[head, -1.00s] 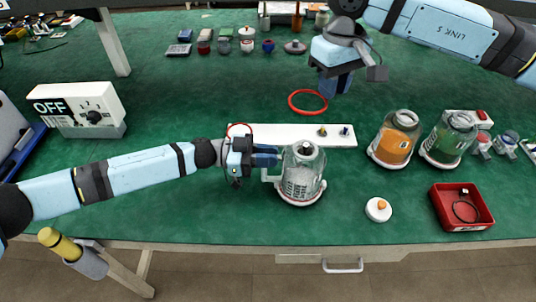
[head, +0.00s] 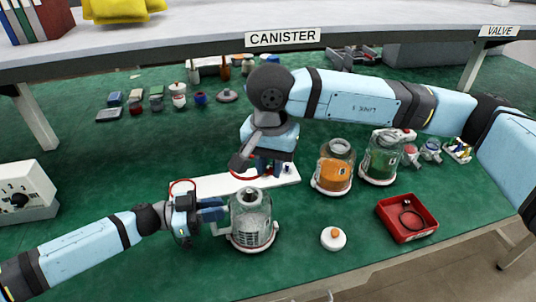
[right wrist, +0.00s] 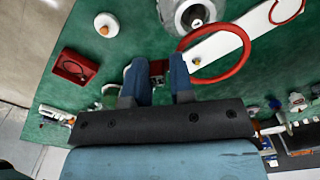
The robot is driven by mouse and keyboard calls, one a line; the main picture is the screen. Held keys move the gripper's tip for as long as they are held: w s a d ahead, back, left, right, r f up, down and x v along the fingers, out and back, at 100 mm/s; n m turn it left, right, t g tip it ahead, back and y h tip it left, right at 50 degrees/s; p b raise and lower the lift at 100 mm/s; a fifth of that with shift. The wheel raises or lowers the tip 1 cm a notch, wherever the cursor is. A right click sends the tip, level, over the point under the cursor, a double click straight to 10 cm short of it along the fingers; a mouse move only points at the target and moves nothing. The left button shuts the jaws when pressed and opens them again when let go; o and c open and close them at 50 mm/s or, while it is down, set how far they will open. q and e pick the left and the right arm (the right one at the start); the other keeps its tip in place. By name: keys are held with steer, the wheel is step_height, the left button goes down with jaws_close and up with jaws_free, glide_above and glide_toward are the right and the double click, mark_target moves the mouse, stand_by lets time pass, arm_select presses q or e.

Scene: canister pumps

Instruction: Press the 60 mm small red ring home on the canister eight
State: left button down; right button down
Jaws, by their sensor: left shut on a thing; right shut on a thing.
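My right gripper (head: 264,165) is shut on a red ring (head: 240,174) and holds it above the white strip, behind the clear canister. The held ring (right wrist: 246,50) also shows in the right wrist view, off to one side of the fingers (right wrist: 157,75). My left gripper (head: 215,211) is shut on the handle of the clear canister (head: 251,228), which stands upright on the mat. I cannot read the canister's number.
A second red ring (head: 182,182) is at the left end of the white strip (head: 215,184). Orange (head: 334,175) and green (head: 380,164) canisters stand at the right. A white round cap (head: 333,238) and a red tray (head: 408,235) are in front of them.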

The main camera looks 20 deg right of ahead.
steer(key=shift+f, duration=0.1)
stand_by(0.3)
glide_above(270, 210)
steer(key=shift+f, duration=3.9)
steer(key=shift+f, duration=1.6)
steer(key=c, duration=1)
jaws_free()
steer(key=shift+o, duration=0.5)
steer(key=shift+a, duration=0.1)
steer(key=shift+c, duration=1.3)
steer(key=shift+o, duration=0.2)
